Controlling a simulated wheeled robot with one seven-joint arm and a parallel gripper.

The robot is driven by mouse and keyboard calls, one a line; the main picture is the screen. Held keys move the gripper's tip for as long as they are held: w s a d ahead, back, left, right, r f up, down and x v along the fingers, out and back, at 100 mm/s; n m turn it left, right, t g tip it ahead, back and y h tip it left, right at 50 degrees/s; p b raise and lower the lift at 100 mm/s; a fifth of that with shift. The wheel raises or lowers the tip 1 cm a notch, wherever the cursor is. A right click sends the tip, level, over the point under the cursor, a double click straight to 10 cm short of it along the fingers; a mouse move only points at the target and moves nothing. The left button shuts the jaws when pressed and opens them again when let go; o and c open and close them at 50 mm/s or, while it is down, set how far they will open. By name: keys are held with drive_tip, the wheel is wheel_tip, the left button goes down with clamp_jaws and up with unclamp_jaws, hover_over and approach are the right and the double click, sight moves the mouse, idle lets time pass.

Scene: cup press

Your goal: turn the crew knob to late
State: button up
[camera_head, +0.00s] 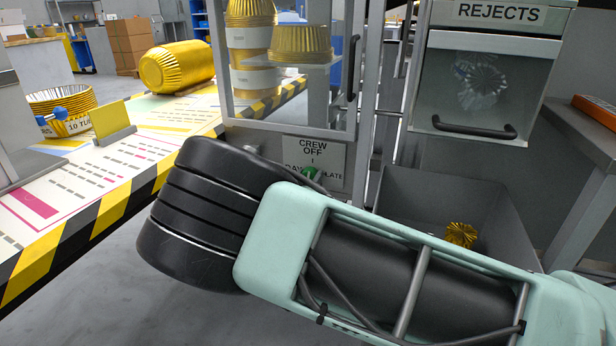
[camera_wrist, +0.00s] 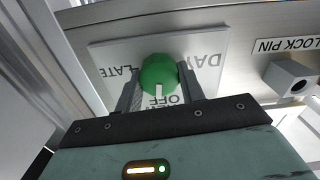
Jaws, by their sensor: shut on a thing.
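The green crew knob (camera_wrist: 157,72) is on a white label plate (camera_wrist: 210,50) in the wrist view, where the lettering appears upside down. OFF is below the knob, LATE to its left and DAY to its right. The knob's white mark points toward OFF. My gripper (camera_wrist: 160,88) has a finger on each side of the knob and is shut on it. In the head view the knob (camera_head: 311,174) shows only partly above my arm, on the CREW plate (camera_head: 325,150); my fingers are hidden there.
A LOCK PIN block (camera_wrist: 291,77) sits right of the plate in the wrist view. In the head view, a glazed cabinet (camera_head: 352,66) is above the plate. A REJECTS box (camera_head: 475,127) and grey bin (camera_head: 392,180) are right; a striped table (camera_head: 60,235) is left.

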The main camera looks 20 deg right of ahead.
drive_tip(key=m, duration=0.4)
drive_tip(key=shift+d, duration=0.1)
drive_tip(key=m, duration=0.4)
drive_tip(key=shift+f, duration=0.15)
drive_tip(key=m+b, duration=0.1)
drive_tip(key=m, duration=0.3)
drive_tip(key=shift+s+f+m+b, duration=0.1)
drive_tip(key=shift+m+b, duration=1)
drive_tip(key=shift+m, duration=1.1)
drive_tip(key=o, duration=1)
drive_tip(key=shift+c, duration=0.2)
drive_tip(key=p+v, duration=0.5)
drive_tip(key=v, duration=1.2)
drive_tip(key=shift+s, duration=0.15)
